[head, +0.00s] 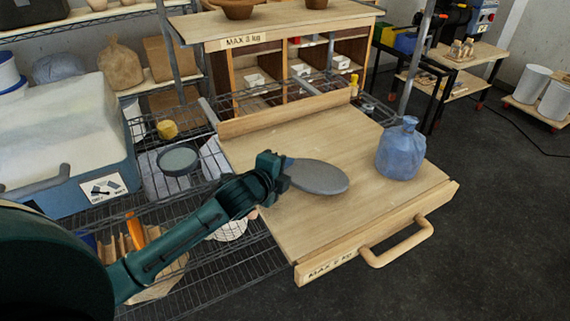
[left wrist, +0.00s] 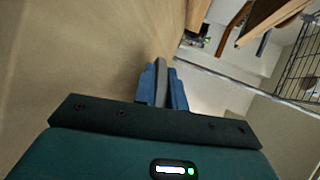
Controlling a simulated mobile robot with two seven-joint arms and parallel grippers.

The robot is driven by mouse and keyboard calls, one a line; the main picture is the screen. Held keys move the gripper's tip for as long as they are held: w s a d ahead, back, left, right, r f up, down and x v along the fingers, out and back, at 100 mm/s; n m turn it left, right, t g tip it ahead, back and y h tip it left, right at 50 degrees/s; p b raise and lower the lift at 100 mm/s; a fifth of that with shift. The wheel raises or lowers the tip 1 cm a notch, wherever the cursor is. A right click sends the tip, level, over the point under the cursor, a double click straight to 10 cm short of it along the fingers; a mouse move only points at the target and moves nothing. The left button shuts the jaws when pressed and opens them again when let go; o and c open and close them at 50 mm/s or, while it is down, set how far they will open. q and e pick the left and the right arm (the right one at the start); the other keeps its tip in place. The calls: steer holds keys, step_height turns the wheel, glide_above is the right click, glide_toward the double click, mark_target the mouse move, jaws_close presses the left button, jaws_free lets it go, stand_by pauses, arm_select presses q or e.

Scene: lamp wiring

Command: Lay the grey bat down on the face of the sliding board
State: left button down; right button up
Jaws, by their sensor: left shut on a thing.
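The grey bat (head: 318,177) is a flat grey oval disc over the left middle of the wooden sliding board (head: 300,225). My left gripper (head: 284,172) is shut on the bat's left edge and comes in over the board's left side. In the left wrist view the bat (left wrist: 161,80) shows edge-on between the blue fingertips, with the board's tan face (left wrist: 90,60) beside it. The bat looks roughly level with the board, close above it; I cannot tell whether it touches. My right gripper is not in view.
A blue jug (head: 400,150) stands on the board's right side. The board has a wooden handle (head: 397,243) at its front and a raised rail (head: 285,113) at its back. A wire shelf (head: 235,265) lies to the left. The board's front middle is bare.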

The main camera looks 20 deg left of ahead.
arm_select(q)
steer(key=shift+f, duration=0.2)
steer(key=c, duration=1.4)
jaws_free()
steer(key=shift+o, duration=0.2)
steer(key=v, duration=1.3)
steer(key=shift+b, duration=0.35)
steer(key=shift+a, duration=0.1)
